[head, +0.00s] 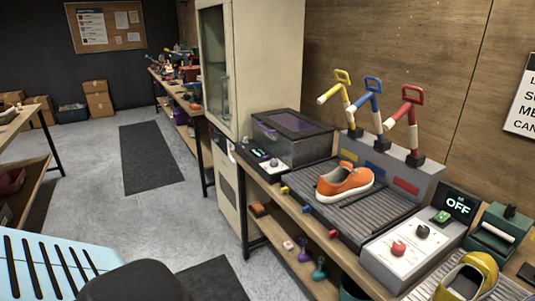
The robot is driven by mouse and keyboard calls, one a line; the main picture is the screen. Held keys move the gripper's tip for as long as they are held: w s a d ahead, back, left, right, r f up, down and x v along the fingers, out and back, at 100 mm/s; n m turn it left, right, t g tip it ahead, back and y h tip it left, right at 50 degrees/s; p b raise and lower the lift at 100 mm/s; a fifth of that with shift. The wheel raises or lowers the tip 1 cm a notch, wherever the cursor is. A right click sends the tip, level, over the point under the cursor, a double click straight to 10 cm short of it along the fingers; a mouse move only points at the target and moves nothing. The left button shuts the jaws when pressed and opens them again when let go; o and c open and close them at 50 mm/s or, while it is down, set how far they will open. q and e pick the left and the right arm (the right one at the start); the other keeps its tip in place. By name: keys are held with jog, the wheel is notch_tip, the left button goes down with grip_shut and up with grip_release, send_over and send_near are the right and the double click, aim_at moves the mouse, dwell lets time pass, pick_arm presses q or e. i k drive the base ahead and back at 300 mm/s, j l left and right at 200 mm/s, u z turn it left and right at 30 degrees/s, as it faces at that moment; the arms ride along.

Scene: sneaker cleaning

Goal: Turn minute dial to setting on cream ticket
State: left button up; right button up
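Neither of my grippers is in view. A dark control box (262,158) with a small lit display and a pale knob (274,162) stands at the left end of the workbench. A white-topped control box (384,262) at the right carries a red knob (398,248) and a black knob (422,231). Beside it a black display (457,203) reads "OFF". I cannot tell which knob is the minute dial, and markings are too small to read. I cannot make out a cream ticket.
An orange sneaker (344,181) sits on the grey ribbed bench bed. Yellow, blue and red handled levers (409,95) stand behind it. A dark lidded bin (290,140) is at the left, a yellow shoe (468,277) at lower right.

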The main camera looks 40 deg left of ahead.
aim_at(273, 163)
jog(key=i+j, duration=0.2)
jog(key=j, duration=0.2)
jog(key=i+j, duration=0.2)
jog(key=j, duration=0.25)
jog(key=i+j+u, duration=0.1)
jog(key=j, duration=0.3)
jog(key=i+j, duration=0.35)
jog(key=j+u, duration=0.05)
jog(key=j, duration=0.05)
